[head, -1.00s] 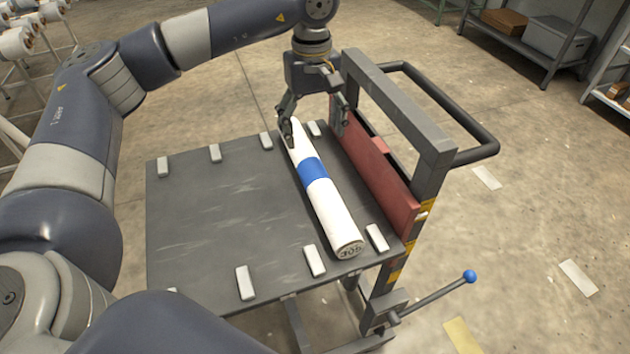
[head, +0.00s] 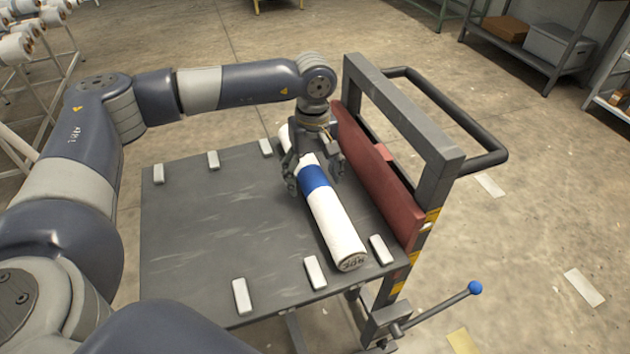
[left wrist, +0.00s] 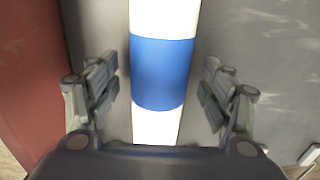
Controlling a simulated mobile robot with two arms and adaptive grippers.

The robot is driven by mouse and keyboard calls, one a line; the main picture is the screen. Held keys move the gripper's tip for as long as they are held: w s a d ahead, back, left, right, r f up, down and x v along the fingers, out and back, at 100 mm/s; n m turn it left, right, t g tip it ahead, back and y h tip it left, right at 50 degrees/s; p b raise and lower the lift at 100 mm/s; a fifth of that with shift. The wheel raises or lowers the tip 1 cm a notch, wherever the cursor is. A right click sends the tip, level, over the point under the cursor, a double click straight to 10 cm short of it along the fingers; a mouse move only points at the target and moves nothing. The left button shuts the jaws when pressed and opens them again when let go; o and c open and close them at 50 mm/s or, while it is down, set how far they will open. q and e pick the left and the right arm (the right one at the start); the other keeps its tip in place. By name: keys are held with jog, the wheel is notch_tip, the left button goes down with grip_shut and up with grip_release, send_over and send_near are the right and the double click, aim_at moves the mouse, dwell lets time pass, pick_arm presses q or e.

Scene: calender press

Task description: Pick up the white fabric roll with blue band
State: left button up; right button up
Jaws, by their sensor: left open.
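The white fabric roll (head: 338,226) with a blue band (head: 313,178) lies along the right side of the dark cart top. Its near end carries dark marks. My left gripper (head: 316,186) is open above the roll at the blue band, one finger on each side. In the left wrist view the roll (left wrist: 165,18) runs between the two open fingers (left wrist: 158,95), with the blue band (left wrist: 160,72) centred between them. My right gripper is not in view.
The cart's dark top (head: 215,215) has several small white blocks (head: 242,297) along its edges. A red panel (head: 375,180) and a grey upright frame (head: 410,115) stand close on the right. A lever with a blue knob (head: 475,288) sticks out at the front right.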

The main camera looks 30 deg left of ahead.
pick_arm(q)
jog(key=shift+f, duration=0.75)
jog(key=shift+r, duration=0.1)
jog(key=c, duration=1.5)
